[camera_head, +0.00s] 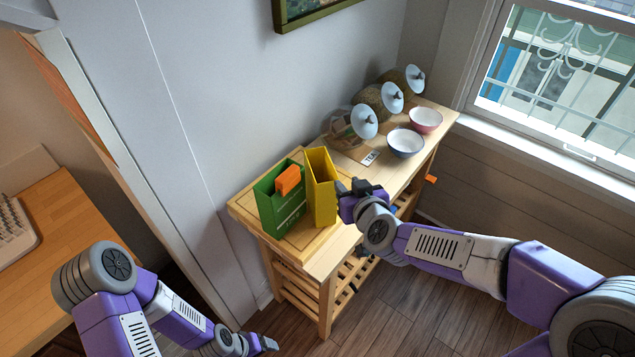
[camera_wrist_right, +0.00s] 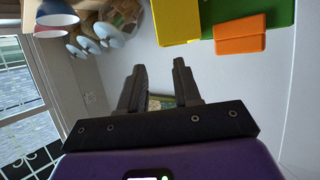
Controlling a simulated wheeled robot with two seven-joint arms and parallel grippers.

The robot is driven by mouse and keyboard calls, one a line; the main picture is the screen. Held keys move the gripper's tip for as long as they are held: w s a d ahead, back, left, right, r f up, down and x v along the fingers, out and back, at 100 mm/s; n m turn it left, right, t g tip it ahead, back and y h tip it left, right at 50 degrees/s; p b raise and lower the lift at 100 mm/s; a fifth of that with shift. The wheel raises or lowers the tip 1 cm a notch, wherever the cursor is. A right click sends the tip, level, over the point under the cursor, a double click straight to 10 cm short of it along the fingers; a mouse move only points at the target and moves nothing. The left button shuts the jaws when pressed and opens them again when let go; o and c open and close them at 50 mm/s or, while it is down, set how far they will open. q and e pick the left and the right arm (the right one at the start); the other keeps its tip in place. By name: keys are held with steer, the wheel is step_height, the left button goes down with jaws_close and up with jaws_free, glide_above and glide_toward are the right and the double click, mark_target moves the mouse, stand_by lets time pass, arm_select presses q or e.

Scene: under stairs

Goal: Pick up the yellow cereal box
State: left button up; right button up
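The yellow cereal box (camera_head: 321,188) stands upright on the wooden cart, with its top open, right beside a green box (camera_head: 281,205). My right gripper (camera_head: 352,190) is just to the right of the yellow box, near its side, above the cart. In the right wrist view the gripper (camera_wrist_right: 160,75) shows two fingers apart with nothing between them; the yellow box (camera_wrist_right: 176,20) is beyond the fingertips, at the top of the picture. My left gripper (camera_head: 268,345) is low at the bottom, away from the cart; its fingers are too small to judge.
An orange box (camera_head: 288,180) sits in the green box. Bowls (camera_head: 405,142) and lidded baskets (camera_head: 345,125) stand farther back on the cart (camera_head: 330,250). A wall is close behind the cart, and a window (camera_head: 560,75) is at the right. A desk (camera_head: 70,220) is at the left.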

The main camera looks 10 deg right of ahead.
mark_target(320, 188)
steer(key=b+x, duration=0.1)
steer(key=x, duration=0.3)
steer(key=b+x, duration=0.1)
steer(key=x, duration=0.3)
steer(key=b+x, duration=0.1)
steer(key=x, duration=0.2)
steer(key=shift+w+r, duration=0.25)
steer(key=shift+w, duration=0.3)
steer(key=shift+r, duration=0.1)
jaws_close()
